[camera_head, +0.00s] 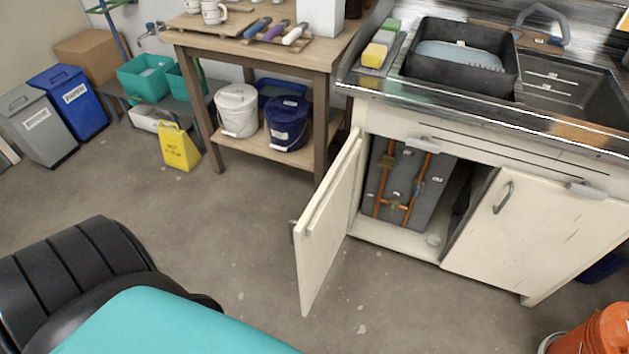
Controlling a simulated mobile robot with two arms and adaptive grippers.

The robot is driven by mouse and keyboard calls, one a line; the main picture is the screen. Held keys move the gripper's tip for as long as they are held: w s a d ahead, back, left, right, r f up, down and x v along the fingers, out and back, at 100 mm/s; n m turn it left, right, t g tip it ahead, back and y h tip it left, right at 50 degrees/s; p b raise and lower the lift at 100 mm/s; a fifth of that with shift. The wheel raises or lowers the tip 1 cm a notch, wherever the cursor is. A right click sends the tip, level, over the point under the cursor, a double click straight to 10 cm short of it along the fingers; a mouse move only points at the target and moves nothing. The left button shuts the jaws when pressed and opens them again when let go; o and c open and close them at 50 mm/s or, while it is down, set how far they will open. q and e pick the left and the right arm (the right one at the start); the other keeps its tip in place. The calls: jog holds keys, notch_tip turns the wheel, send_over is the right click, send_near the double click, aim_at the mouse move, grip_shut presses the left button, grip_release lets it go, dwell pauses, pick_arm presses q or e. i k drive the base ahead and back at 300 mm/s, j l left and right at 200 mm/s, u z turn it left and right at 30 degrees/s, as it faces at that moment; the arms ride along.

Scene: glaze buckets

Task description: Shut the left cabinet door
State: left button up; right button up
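The left cabinet door (328,228) under the sink stands wide open, swung out from its hinges on the left of the cabinet. It is cream-white, with its handle (292,231) on the outer face near the free edge. The open left side of the cabinet shows a dark grey panel with orange pipes (403,182) and a pale floor (398,238). The right cabinet door (540,235) covers its side; I cannot tell whether it is fully shut. Neither of my grippers is in view.
The floor (230,240) in front of the open door is clear. A wooden table (190,42) with a white bucket (237,110) and a blue bucket (287,123) on its lower shelf stands left of the cabinet.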

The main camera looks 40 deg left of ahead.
aim_at(320, 232)
jog(key=j+z, duration=0.1)
jog(key=j, duration=0.45)
jog(key=k+j+z, duration=0.15)
jog(key=j, duration=0.45)
jog(key=j+z, duration=0.1)
jog(key=j, duration=0.45)
jog(key=k+j+z, duration=0.15)
jog(key=j, duration=0.4)
